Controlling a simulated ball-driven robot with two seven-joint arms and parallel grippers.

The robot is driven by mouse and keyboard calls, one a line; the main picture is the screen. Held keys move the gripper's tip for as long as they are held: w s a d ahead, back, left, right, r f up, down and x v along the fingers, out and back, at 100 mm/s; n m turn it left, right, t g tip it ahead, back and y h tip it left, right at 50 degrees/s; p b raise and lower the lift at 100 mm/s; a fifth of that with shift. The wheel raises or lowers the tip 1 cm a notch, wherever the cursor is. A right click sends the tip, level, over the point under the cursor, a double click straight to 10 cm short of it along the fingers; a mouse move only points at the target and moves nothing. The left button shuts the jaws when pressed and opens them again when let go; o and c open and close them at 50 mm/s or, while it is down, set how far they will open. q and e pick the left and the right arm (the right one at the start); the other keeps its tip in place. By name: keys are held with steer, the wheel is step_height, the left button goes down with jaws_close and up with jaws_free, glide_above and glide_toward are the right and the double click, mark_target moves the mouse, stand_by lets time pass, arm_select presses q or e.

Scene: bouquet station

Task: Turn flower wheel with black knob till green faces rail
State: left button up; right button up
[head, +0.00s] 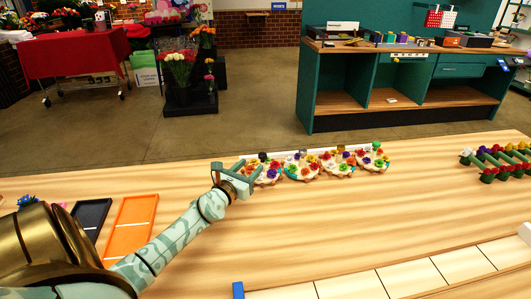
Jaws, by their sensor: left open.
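Several round pale wheels set with coloured flowers stand in a row on the table, in front of a white rail (322,151). The leftmost flower wheel (266,175) has a dark, black-looking knob (263,156) on top. The other wheels carry small knobs whose colours are hard to tell. My left gripper (245,170) is open at the left edge of the leftmost wheel and hides part of it. I cannot tell whether it touches the wheel. Which flower colour faces the rail is too small to tell. My right gripper is not in view.
An orange tray (131,226) and a dark tray (89,217) lie at the left, near my left arm. A rack with coloured pieces (497,160) is at the far right. A row of white tiles (405,278) lies at the front. The middle of the table is clear.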

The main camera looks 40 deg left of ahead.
mark_target(260, 157)
arm_select(q)
steer(key=b+x, duration=0.1)
steer(key=x, duration=0.2)
steer(key=b+x, duration=0.1)
steer(key=x, duration=0.2)
steer(key=b+x, duration=0.1)
steer(key=x, duration=0.2)
steer(key=shift+w+f, duration=0.15)
steer(key=shift+f, duration=0.1)
steer(key=shift+w+a+r+b, duration=0.2)
steer(key=shift+w+b, duration=0.2)
steer(key=shift+w, duration=0.2)
steer(key=c, duration=1)
steer(key=shift+r, duration=0.1)
